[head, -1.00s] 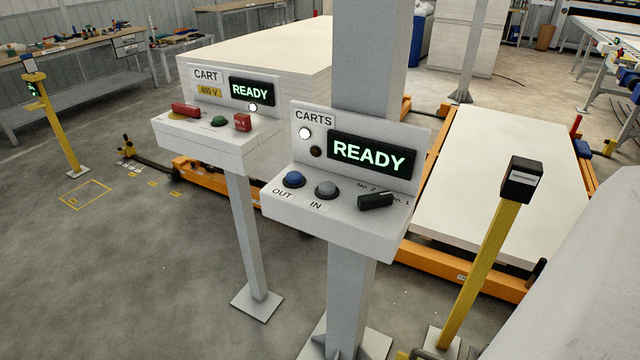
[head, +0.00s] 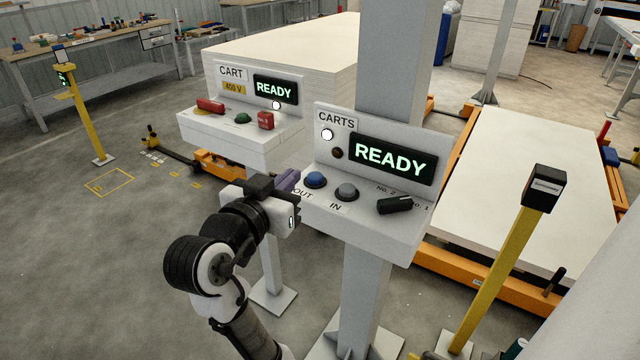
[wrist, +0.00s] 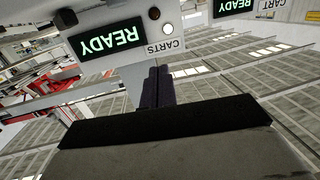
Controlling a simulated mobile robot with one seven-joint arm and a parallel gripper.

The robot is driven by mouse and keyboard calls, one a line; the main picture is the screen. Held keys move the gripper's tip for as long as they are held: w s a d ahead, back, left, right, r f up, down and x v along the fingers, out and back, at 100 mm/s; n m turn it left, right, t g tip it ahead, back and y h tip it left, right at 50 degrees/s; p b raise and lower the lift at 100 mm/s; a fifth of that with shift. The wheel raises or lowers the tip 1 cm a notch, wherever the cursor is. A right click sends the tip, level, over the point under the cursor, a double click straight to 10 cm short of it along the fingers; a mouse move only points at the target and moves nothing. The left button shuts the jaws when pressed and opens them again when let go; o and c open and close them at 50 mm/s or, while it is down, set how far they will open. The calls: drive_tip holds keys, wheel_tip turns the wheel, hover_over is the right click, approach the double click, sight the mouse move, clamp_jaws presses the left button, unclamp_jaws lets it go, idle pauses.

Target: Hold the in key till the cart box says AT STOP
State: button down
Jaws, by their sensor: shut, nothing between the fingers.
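The cart box (head: 330,160) is a pale sloped console on a grey post, labelled CARTS. Its display (head: 392,158) reads READY in green; the display also shows upside down in the wrist view (wrist: 107,37). The in key (head: 347,191) is a grey round button above the word IN, right of the blue OUT key (head: 315,179). My gripper (head: 290,180) is shut and empty, its fingertips at the box's left edge, left of the OUT key and apart from the in key. The closed fingers show in the wrist view (wrist: 157,88), where both keys are hidden.
A black selector (head: 395,205) sits right of the in key, between No. 2 and No. 1. A second box labelled CART (head: 232,125) stands behind left, also reading READY. A yellow post (head: 490,270) stands at right, before a white-topped orange cart (head: 520,190).

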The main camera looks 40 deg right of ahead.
drive_tip(key=s+d+g, duration=0.1)
drive_tip(key=s+d+f+m, duration=0.1)
drive_tip(key=s+d+g, duration=0.1)
drive_tip(key=shift+f+m+g, duration=0.3)
drive_tip(key=shift+m, duration=0.1)
drive_tip(key=p, duration=0.3)
hover_over(340, 201)
drive_tip(key=shift+s+a+f, duration=0.3)
drive_tip(key=shift+f, duration=0.3)
drive_tip(key=f, duration=0.3)
drive_tip(key=shift+w+d+f, duration=0.15)
drive_tip(key=shift+w+d, duration=0.05)
drive_tip(key=shift+d, duration=0.1)
drive_tip(key=shift+f, duration=0.55)
drive_tip(key=shift+f, duration=0.1)
